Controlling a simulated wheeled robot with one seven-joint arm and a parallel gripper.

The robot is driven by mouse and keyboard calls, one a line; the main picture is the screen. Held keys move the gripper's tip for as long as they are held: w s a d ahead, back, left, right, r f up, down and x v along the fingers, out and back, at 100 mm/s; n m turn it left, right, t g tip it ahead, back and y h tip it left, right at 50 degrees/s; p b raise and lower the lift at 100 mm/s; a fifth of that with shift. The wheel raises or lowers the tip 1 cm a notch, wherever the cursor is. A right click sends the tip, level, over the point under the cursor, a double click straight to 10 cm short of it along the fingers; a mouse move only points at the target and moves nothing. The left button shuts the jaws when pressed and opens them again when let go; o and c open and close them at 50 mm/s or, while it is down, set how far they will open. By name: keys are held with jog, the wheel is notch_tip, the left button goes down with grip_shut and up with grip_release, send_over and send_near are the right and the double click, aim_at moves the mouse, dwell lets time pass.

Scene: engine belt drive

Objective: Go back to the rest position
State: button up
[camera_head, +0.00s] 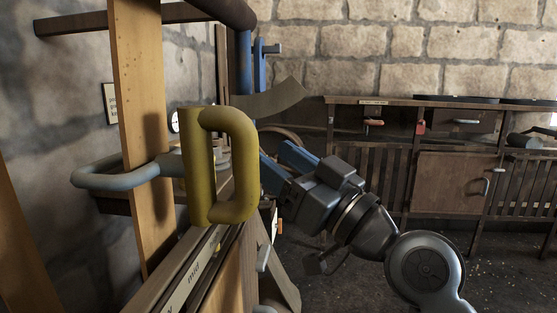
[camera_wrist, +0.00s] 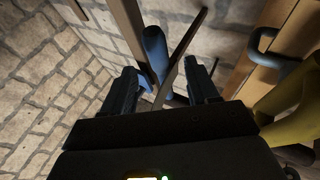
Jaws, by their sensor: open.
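My gripper (camera_head: 278,166) is in the middle of the head view, with its blue fingers pointing up and left. It is just right of a thick yellow handle (camera_head: 241,166), which hides part of what lies behind it. In the wrist view my gripper (camera_wrist: 165,82) has its two dark fingers spread wide apart. No object is held between them. A blue post (camera_wrist: 154,48) and a thin dark bar show beyond the fingertips. The yellow handle (camera_wrist: 285,105) is at the right of the wrist view.
A wooden post (camera_head: 143,120) with a grey handle (camera_head: 110,178) stands at the left. A blue lever (camera_head: 259,65) and a curved brown strip (camera_head: 270,100) are above my gripper. A wooden cabinet (camera_head: 452,182) stands along the stone wall. The floor (camera_head: 345,280) at lower right looks clear.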

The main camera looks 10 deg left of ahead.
jog(key=s+d+f+m+t+h, duration=0.25)
jog(key=d+f+m+h, duration=0.2)
jog(key=f, duration=0.45)
jog(key=s+d+f+m+t+h, duration=0.2)
jog(key=s+d+f+m+h, duration=0.25)
jog(key=f, duration=0.55)
jog(key=s+d+f+m+h, duration=0.25)
jog(key=s+d+f, duration=0.25)
jog(key=s, duration=0.3)
jog(key=s+d+f+m+h, duration=0.1)
jog(key=s+d+f+h, duration=0.35)
jog(key=s+f, duration=0.2)
jog(key=s+d+r+n+g+h, duration=0.1)
jog(key=s+d, duration=0.3)
jog(key=s, duration=0.6)
jog(key=s+d+r+n+g+h, duration=0.1)
jog(key=s+d+g, duration=0.15)
jog(key=s, duration=0.85)
notch_tip(320, 180, up, 14)
jog(key=p, duration=1.3)
jog(key=shift+d+f+t+p, duration=0.15)
jog(key=shift+d+t+p, duration=0.2)
jog(key=shift+t, duration=0.05)
